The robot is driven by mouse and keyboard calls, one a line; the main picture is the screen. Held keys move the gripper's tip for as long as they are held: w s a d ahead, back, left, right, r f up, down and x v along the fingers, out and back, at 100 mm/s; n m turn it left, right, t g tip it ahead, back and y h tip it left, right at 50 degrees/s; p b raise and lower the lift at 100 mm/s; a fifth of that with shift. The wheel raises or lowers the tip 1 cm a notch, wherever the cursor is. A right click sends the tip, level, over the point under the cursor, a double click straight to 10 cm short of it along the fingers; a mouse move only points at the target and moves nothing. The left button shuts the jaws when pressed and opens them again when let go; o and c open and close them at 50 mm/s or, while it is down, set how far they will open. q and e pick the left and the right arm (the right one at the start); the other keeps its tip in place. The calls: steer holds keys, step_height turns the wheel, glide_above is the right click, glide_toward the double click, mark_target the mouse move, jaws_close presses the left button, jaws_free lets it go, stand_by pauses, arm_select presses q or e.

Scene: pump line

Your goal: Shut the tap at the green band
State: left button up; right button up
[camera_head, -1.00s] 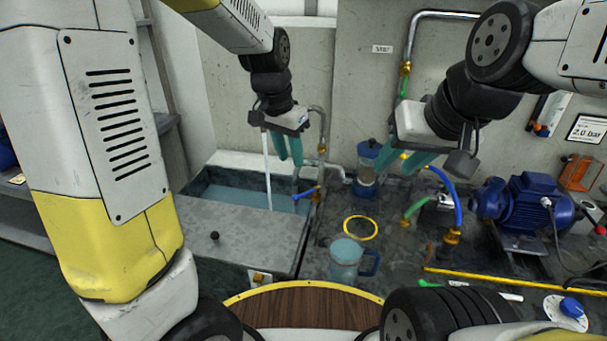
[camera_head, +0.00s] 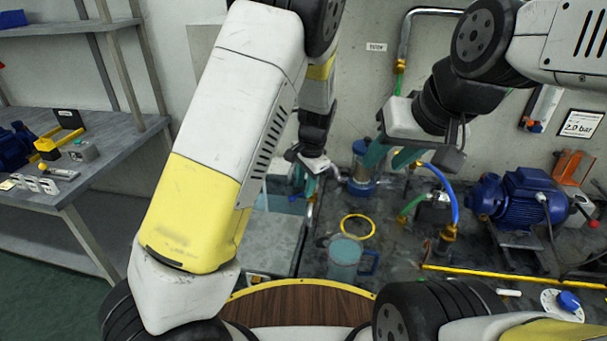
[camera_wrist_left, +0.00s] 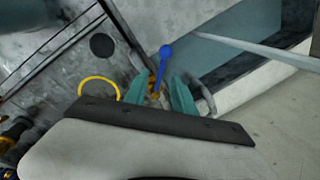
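My left gripper (camera_head: 304,182) is open over the pipe beside the water tank, partly hidden by my left arm in the head view. In the left wrist view its teal fingers (camera_wrist_left: 160,93) are apart. A tap with a blue lever (camera_wrist_left: 165,54) and a brass body (camera_wrist_left: 155,88) shows between and just beyond them. I cannot tell whether a finger touches it. The tap is hard to make out in the head view. A green band (camera_head: 399,66) shows on the bent metal pipe (camera_head: 405,38) at the back wall. My right gripper (camera_head: 391,158) is open and empty in front of that wall.
A jug (camera_head: 345,260) stands on the dark bench near a yellow ring (camera_head: 357,227). A grey table (camera_head: 112,137) with parts is at left.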

arm_select(q)
steer(key=shift+w+a+f, duration=0.1)
steer(key=shift+f, duration=0.5)
steer(key=shift+c, duration=0.2)
jaws_close()
stand_by(0.9)
